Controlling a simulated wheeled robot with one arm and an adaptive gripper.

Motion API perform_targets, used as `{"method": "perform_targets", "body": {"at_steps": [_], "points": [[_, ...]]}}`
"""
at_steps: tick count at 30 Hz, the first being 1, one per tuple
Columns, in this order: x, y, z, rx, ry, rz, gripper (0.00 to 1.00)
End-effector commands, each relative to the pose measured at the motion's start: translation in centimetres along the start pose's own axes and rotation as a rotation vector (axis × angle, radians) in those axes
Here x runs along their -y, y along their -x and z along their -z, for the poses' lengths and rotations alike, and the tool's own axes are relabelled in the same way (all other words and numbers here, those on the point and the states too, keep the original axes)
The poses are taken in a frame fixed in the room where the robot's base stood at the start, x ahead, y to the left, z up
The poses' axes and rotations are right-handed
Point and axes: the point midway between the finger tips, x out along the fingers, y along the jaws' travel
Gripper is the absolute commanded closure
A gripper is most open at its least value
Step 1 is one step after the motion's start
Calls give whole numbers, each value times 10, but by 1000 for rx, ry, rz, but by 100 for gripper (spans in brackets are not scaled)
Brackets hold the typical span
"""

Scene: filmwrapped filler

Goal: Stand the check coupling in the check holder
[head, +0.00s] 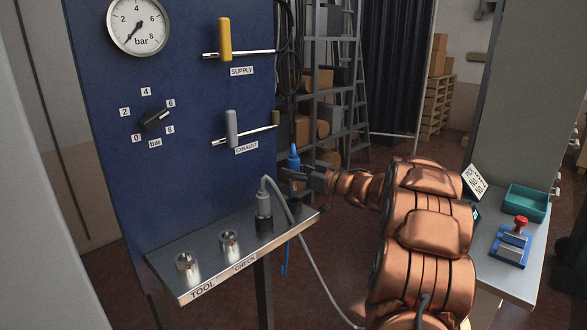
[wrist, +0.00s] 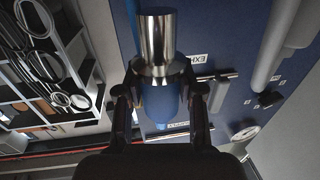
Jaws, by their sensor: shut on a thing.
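A blue coupling (head: 294,157) with a silver metal collar is held in my gripper (head: 299,174). In the wrist view both fingers of my gripper (wrist: 164,96) are shut on the blue body of the coupling (wrist: 159,103). The wrist picture is upside down, so the metal end points down. The coupling is over the right end of the steel shelf (head: 210,262), apart from it. On the shelf, a short metal cup, taken as the check holder (head: 229,244), stands above the printed word CHECK. A similar metal cup (head: 187,268) stands by TOOL. The fingertips are small in the head view.
A grey plug with a cable (head: 264,205) stands on the shelf, beside a dark cup (head: 294,206). The blue panel (head: 190,100) with gauge, knob and valve levers rises behind the shelf. A blue hose (head: 284,258) hangs below. A teal tray (head: 526,203) is on the right bench.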

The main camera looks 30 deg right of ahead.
Motion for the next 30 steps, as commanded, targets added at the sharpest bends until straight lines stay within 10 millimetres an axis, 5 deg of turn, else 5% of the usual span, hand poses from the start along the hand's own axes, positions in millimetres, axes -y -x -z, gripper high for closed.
{"method": "perform_targets", "body": {"at_steps": [30], "points": [[0, 0, -51, 0, -4, 0, 100]]}}
